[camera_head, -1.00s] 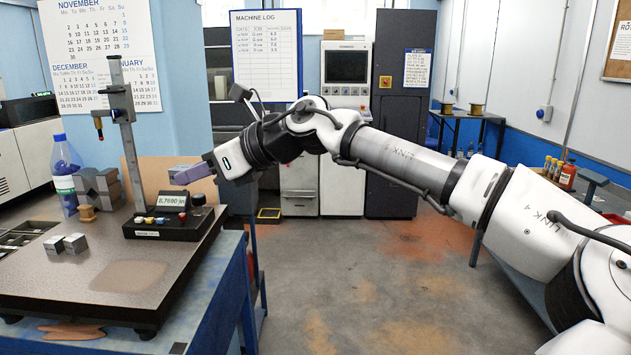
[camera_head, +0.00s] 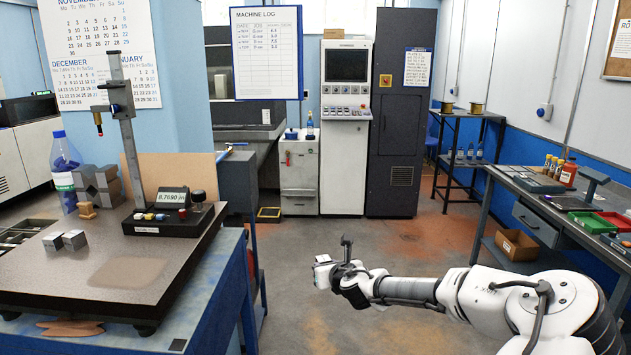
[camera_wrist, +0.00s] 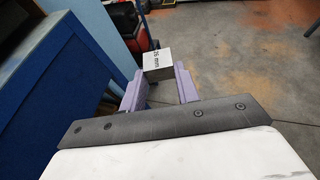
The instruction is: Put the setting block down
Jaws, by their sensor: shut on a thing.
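The setting block (camera_wrist: 156,60), a light grey block marked in mm, sits between the two purple fingers of my gripper (camera_wrist: 158,78) in the wrist view. The fingers are shut on its sides. In the head view my gripper (camera_head: 321,264) is low over the open floor, to the right of the blue bench and apart from it. The block is too small there to make out clearly. The granite plate (camera_head: 60,285) on the bench carries two small grey blocks (camera_head: 65,240) near its left side.
A gauge stand (camera_head: 131,150) with a readout box (camera_head: 168,218) stands on the plate, V-shaped grey blocks (camera_head: 97,187) behind. A bench (camera_head: 530,190) with coloured trays (camera_head: 588,222) stands at right. A cardboard box (camera_head: 516,245) lies below it. Floor between is clear.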

